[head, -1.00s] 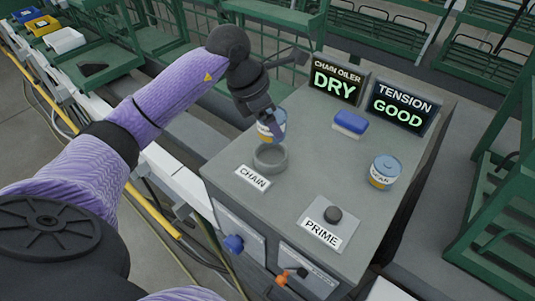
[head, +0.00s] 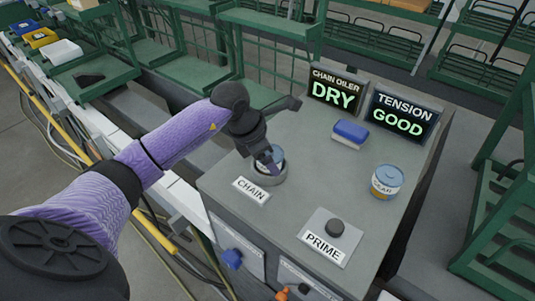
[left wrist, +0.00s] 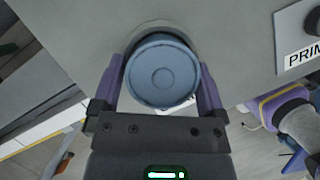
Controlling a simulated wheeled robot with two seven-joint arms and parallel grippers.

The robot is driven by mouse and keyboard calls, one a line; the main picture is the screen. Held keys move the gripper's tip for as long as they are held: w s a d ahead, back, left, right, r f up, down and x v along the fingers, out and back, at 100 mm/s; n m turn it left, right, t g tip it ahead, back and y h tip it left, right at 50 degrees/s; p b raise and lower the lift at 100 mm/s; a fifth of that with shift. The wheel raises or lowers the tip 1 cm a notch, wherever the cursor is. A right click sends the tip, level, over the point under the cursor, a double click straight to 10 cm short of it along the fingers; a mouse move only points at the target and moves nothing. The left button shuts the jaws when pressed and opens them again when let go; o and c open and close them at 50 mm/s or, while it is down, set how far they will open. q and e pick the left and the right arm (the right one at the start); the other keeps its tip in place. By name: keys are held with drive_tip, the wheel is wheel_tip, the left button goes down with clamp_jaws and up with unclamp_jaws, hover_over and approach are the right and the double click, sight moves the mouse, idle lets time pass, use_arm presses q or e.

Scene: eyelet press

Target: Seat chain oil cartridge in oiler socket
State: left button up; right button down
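The chain oil cartridge (head: 277,159), a small can with a blue lid, is at the round grey oiler socket (head: 269,179) behind the CHAIN label. Its lower part is hidden inside the socket ring; I cannot tell whether it is fully down. My left gripper (head: 271,163) is shut on the cartridge from above. In the left wrist view, its purple fingers (left wrist: 160,85) flank the round blue lid (left wrist: 162,75), with the socket rim just beyond. The chain oiler display (head: 335,90) reads DRY.
A second blue-lidded can (head: 387,181), apparently labelled GEAR, stands at the right of the grey bench top (head: 320,185). A blue and white block (head: 350,133) lies near the TENSION GOOD display (head: 402,113). A dark PRIME button (head: 335,227) is in front.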

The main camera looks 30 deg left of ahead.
use_arm(q)
drive_tip(key=p+v, duration=0.2)
drive_tip(key=v, duration=1)
drive_tip(key=shift+r, duration=0.15)
drive_tip(key=shift+d, duration=0.1)
